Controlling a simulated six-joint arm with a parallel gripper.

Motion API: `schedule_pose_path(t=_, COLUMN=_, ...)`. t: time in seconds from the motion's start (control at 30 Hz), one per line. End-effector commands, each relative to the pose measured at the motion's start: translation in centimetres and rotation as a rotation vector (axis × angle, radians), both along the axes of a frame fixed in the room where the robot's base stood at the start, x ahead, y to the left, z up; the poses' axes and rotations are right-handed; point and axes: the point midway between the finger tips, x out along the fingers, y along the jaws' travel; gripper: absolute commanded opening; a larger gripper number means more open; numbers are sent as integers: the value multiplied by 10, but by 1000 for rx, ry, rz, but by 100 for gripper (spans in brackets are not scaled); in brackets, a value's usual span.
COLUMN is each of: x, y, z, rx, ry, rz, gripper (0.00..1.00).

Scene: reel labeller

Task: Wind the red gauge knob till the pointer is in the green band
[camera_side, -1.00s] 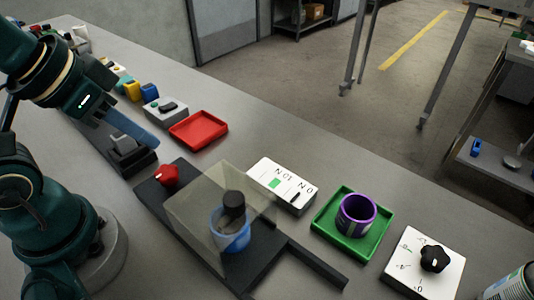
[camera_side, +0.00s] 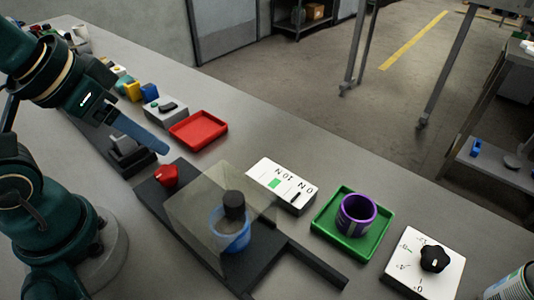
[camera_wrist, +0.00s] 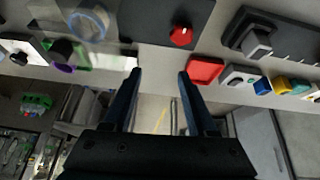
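The red knob (camera_side: 167,176) sits on the left end of a dark base plate, beside a clear cover. In the wrist view the red knob (camera_wrist: 181,36) shows above the fingertips. My gripper (camera_side: 163,149) is above and just behind the knob in the side view, apart from it. In the wrist view my gripper (camera_wrist: 160,74) has its two fingers spread with nothing between them. A white box (camera_side: 283,186) right of the cover bears a green patch (camera_side: 274,183) and a dark mark to the right of it; I cannot tell whether that mark is the pointer.
The clear cover (camera_side: 190,205) stands over a blue ring (camera_side: 232,240) with a black cylinder. A red tray (camera_side: 198,130) lies behind. A green tray (camera_side: 325,233) holds a purple cup (camera_side: 357,213). A white box with black knob (camera_side: 434,259) is at right.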

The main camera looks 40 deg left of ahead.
Motion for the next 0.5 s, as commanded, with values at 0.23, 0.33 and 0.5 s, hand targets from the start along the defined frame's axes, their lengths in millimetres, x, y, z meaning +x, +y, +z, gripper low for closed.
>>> schedule_pose_path(t=0.23, x=8, y=4, z=0, rx=-225, ry=60, rz=475, gripper=83)
schedule_pose_path(t=0.33, x=15, y=9, z=-7, rx=-319, ry=129, rz=758, gripper=83)
schedule_pose_path(t=0.5, x=26, y=21, z=-28, rx=-408, ry=257, rz=1235, gripper=83)
